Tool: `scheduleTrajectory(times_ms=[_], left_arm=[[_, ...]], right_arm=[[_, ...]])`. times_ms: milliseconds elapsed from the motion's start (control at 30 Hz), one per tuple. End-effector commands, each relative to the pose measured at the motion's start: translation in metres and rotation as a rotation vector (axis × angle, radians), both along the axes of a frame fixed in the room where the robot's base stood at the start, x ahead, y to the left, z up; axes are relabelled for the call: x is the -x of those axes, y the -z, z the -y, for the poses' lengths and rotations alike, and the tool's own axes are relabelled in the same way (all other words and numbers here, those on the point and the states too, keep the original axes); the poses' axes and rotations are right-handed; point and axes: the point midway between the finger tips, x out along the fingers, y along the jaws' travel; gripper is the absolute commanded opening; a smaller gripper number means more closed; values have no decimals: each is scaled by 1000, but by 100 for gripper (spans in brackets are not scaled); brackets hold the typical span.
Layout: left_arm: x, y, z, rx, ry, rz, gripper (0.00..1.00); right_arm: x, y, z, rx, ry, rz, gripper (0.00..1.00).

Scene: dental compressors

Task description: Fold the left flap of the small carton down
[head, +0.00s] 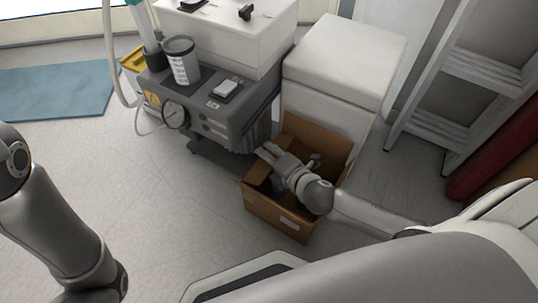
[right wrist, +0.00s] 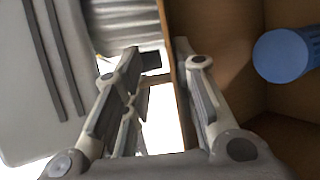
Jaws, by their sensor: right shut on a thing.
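The small carton (head: 272,212) stands open on the floor, a brown box with a tall back flap (head: 318,142) upright and a white label on its front. My right gripper (head: 266,152) reaches over it from the right, its fingers at the carton's far left side. In the right wrist view the gripper (right wrist: 167,58) has its fingertips on either side of a thin cardboard panel (right wrist: 174,75) seen edge-on, apparently the left flap. A blue round object (right wrist: 281,56) is inside the carton. My wrist hides part of the opening. My left gripper is out of the picture.
A grey compressor unit (head: 205,112) with a gauge stands just behind and left of the carton. A white cabinet (head: 340,62) is close behind it. A ladder (head: 455,95) leans at the right. The floor left of the carton is clear.

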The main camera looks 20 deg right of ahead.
Motion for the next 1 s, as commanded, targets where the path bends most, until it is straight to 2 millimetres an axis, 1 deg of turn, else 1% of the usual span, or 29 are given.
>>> scheduleTrajectory(times_ms=[167,200,300,667,767,867,1000], left_arm=[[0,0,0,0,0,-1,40],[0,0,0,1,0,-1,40],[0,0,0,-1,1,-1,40],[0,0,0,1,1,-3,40],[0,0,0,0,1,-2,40],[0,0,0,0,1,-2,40],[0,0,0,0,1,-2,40]], right_arm=[[0,-1,0,2,1,-1,2],[0,-1,0,2,1,-1,31],[0,-1,0,2,1,-1,44],[2,-1,1,2,1,-2,45],[9,-4,2,3,0,-3,45],[23,-10,4,3,-1,-5,45],[47,-21,9,1,-1,-5,45]])
